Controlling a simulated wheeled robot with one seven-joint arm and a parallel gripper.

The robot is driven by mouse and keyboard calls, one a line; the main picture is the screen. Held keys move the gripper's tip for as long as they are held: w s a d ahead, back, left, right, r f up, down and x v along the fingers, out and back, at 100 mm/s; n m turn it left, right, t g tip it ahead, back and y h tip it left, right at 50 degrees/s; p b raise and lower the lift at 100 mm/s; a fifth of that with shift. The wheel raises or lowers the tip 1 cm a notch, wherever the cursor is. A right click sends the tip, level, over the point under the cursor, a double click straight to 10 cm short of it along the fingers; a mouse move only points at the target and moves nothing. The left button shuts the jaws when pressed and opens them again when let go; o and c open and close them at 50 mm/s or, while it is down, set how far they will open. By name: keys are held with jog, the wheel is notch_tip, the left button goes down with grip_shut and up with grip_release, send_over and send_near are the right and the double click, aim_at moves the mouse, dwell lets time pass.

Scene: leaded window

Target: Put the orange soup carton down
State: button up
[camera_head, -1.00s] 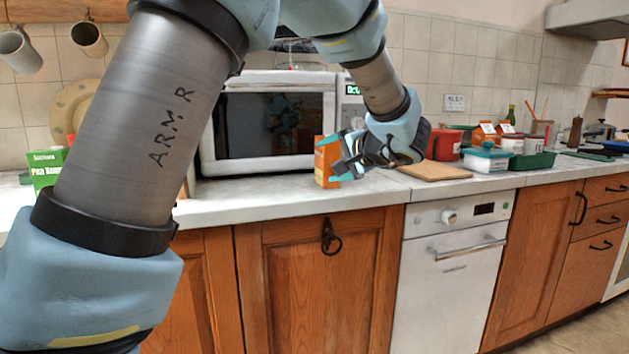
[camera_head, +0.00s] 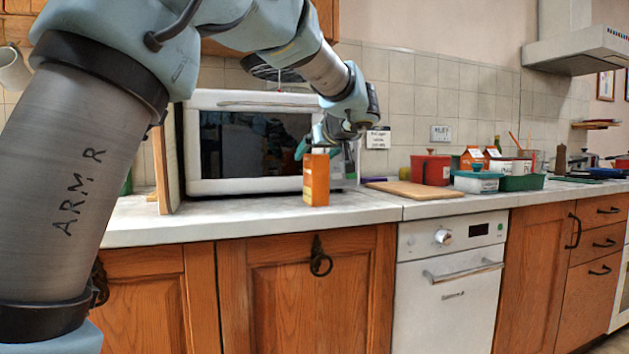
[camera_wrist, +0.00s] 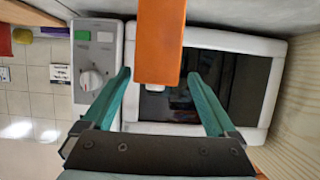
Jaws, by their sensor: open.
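The orange soup carton (camera_head: 316,181) stands upright on the pale worktop, in front of the microwave's right part. In the wrist view the orange carton (camera_wrist: 160,42) shows at the top, between and beyond the fingertips. My gripper (camera_head: 312,143) is just above and behind the carton's top in the head view. In the wrist view its two teal fingers (camera_wrist: 158,75) are spread wide, with a gap on each side of the carton. The gripper is open and holds nothing.
The white microwave (camera_head: 258,98) stands close behind the carton. A wooden board (camera_head: 428,190) lies to the right, with a red canister (camera_head: 431,170) and a green tray (camera_head: 522,183) beyond. A wooden panel (camera_head: 166,160) stands left of the microwave. The worktop (camera_head: 250,218) around the carton is clear.

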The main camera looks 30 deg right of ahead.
jog(key=x, duration=0.3)
jog(key=p+x, duration=0.1)
jog(key=x, duration=0.1)
jog(key=shift+w+d+f, duration=0.1)
jog(key=shift+d+f, duration=0.25)
jog(key=shift+f, duration=0.2)
grip_shut()
